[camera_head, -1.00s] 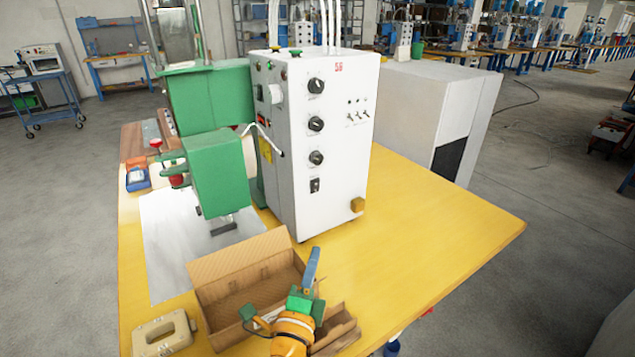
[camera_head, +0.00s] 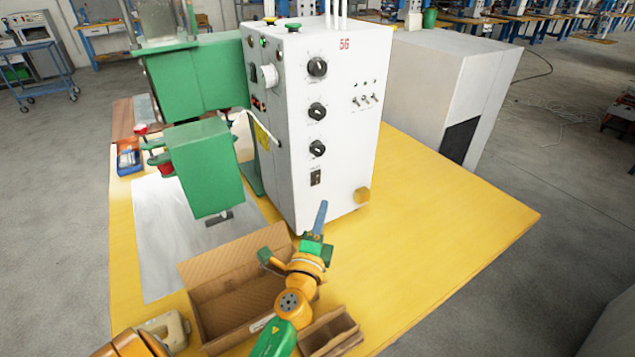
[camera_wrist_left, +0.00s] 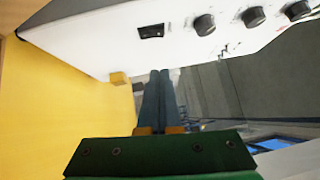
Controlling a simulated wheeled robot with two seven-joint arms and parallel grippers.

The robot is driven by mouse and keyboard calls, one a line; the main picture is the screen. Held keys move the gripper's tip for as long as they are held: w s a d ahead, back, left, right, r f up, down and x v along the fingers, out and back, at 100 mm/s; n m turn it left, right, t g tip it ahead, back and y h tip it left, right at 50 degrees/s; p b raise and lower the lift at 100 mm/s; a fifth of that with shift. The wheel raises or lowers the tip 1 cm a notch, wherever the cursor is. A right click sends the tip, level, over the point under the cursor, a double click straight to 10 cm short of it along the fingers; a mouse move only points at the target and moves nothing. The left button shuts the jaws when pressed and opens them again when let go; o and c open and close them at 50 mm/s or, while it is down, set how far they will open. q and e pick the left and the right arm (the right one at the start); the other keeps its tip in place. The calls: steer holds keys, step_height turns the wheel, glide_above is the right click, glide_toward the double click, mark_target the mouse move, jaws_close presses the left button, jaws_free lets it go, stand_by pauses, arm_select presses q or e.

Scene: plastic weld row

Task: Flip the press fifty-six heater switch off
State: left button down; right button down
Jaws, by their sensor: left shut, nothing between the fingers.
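The white press cabinet (camera_head: 345,190) marked 56 stands on the yellow table. A black rocker switch (camera_head: 316,177) sits low on its front, below several black knobs. The rocker also shows in the left wrist view (camera_wrist_left: 151,31). Small toggle switches (camera_head: 365,99) sit to the right. Labels are too small to read. My left gripper (camera_head: 322,205) is shut and empty, its blue fingers pointing up in front of the cabinet, below the rocker in the picture. In the left wrist view the fingertips (camera_wrist_left: 160,74) appear apart from the rocker. My right gripper is not in view.
A yellow block (camera_head: 362,196) is at the cabinet's lower right. An open cardboard box (camera_head: 225,262) and a smaller box (camera_head: 330,335) lie near my left arm. The green press head (camera_head: 205,165) stands left. The table's right side (camera_head: 450,215) is clear.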

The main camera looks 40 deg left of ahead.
mark_target(321, 175)
arm_select(q)
steer(key=w+a, duration=0.1)
steer(key=w, duration=0.1)
steer(key=w+a, duration=0.1)
steer(key=a, duration=0.1)
steer(key=w+a+r, duration=0.1)
steer(key=w+a, duration=0.1)
steer(key=shift+w+a, duration=0.2)
steer(key=shift+w, duration=0.15)
